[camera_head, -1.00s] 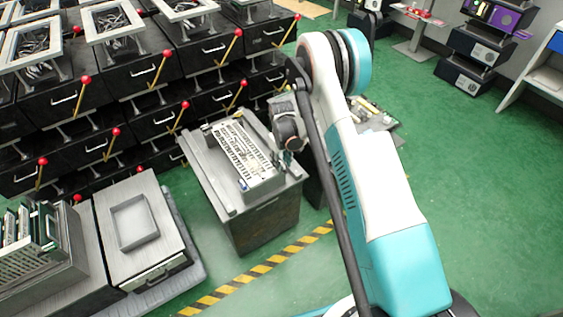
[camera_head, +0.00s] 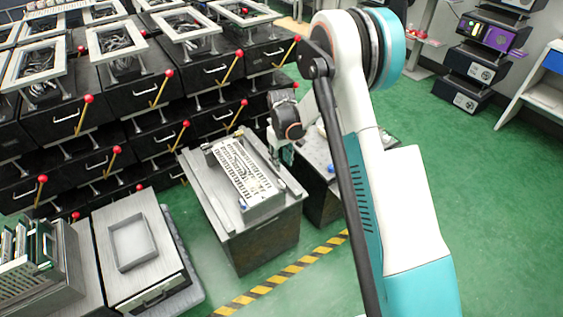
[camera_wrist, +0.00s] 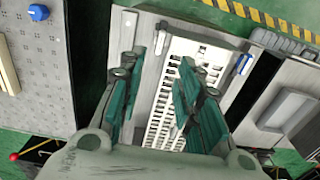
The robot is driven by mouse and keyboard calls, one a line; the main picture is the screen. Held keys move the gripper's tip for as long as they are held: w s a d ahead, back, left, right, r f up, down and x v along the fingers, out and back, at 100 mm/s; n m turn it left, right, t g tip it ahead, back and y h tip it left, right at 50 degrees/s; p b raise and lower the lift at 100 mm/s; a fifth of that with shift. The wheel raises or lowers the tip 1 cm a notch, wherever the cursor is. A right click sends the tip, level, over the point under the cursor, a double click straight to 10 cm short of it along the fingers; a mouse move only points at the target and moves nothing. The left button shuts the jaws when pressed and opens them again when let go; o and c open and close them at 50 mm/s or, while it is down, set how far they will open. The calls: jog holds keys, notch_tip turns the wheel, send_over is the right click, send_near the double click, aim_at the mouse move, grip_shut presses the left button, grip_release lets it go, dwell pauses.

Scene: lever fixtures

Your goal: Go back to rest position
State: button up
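My gripper (camera_wrist: 163,62) shows in the wrist view with its two teal fingers apart and nothing between them. It hangs above a white slotted rack (camera_wrist: 178,85), apart from it as far as I can tell. In the head view my wrist is at the back right of the grey cart (camera_head: 215,205) that carries this white rack (camera_head: 243,170). Black drawer units with red-knobbed yellow levers (camera_head: 160,88) stand in rows at the left and back.
A grey cabinet with a shallow tray (camera_head: 133,243) and a rack of green boards (camera_head: 30,250) stand at the lower left. A yellow-black stripe (camera_head: 285,275) crosses the floor. Shelves with dark devices (camera_head: 475,65) are at the upper right. The green floor (camera_head: 480,180) at right is clear.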

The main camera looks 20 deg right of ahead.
jog(key=shift+r, duration=0.1)
jog(key=s+r+m+t, duration=0.1)
jog(key=s+r+t, duration=0.1)
jog(key=s+r, duration=0.75)
jog(key=s+r+m+t, duration=0.1)
jog(key=s+r, duration=0.3)
jog(key=r, duration=1.1)
jog(key=s+r+t, duration=0.2)
jog(key=s, duration=0.8)
jog(key=s+r+m+t, duration=0.1)
jog(key=s+r+t, duration=0.1)
jog(key=s, duration=0.8)
jog(key=shift+d+r+m, duration=0.2)
jog(key=shift+r+m, duration=0.1)
